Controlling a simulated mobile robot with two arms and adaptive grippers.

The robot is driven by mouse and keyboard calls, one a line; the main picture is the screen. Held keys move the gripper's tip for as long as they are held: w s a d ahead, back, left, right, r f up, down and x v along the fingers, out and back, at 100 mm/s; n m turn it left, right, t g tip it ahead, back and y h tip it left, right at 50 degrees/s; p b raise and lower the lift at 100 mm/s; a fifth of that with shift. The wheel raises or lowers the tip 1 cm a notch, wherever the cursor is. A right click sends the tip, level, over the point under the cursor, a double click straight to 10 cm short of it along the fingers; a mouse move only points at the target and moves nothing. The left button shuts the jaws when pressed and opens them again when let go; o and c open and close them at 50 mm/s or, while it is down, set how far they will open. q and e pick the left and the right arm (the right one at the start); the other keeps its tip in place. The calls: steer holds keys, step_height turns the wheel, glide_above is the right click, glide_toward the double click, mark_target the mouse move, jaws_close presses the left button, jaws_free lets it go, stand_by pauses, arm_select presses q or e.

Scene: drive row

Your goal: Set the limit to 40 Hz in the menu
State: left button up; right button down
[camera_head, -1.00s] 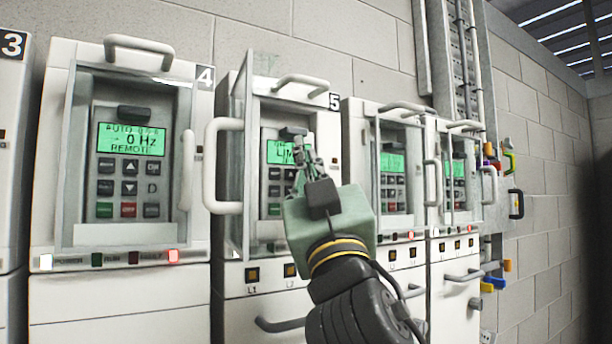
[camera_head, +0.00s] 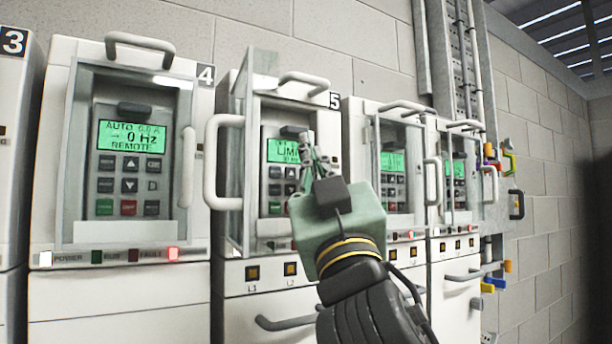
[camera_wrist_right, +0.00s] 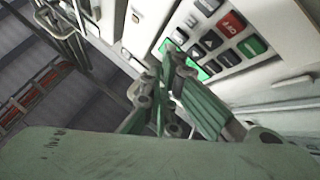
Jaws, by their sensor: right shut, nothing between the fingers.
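The drive panel labelled 5 has a lit green display (camera_head: 277,151) that reads "LIMIT" in part, with a smaller line below it partly hidden by my gripper. Its keypad (camera_head: 276,190) sits under the display, and its right side is hidden. The clear door (camera_head: 246,150) of this drive stands open to the left. My right gripper (camera_head: 308,160) is shut and empty, its fingertips in front of the display and upper keys. In the right wrist view the closed fingers (camera_wrist_right: 165,65) are close to the keypad (camera_wrist_right: 212,42); contact cannot be told. My left gripper is not in view.
Two more drives (camera_head: 393,165) stand to the right. The open door's white handle (camera_head: 222,162) sticks out left of my gripper.

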steer(key=shift+w, duration=0.15)
steer(key=shift+w+a+r, duration=0.1)
steer(key=shift+w+a, duration=0.05)
steer(key=shift+a, duration=0.05)
steer(key=shift+w+a, duration=0.2)
steer(key=shift+w, duration=0.15)
stand_by(0.8)
steer(key=shift+s+d, duration=0.1)
steer(key=shift+s, duration=0.05)
steer(key=shift+s+d, duration=0.35)
steer(key=shift+s, duration=0.2)
steer(key=shift+s+d+b, duration=0.3)
steer(key=shift+s+d, duration=0.45)
steer(key=shift+s, duration=0.25)
steer(key=shift+s+d+b, duration=0.25)
steer(key=shift+s+d, duration=0.45)
steer(key=shift+s, duration=0.3)
stand_by(2.0)
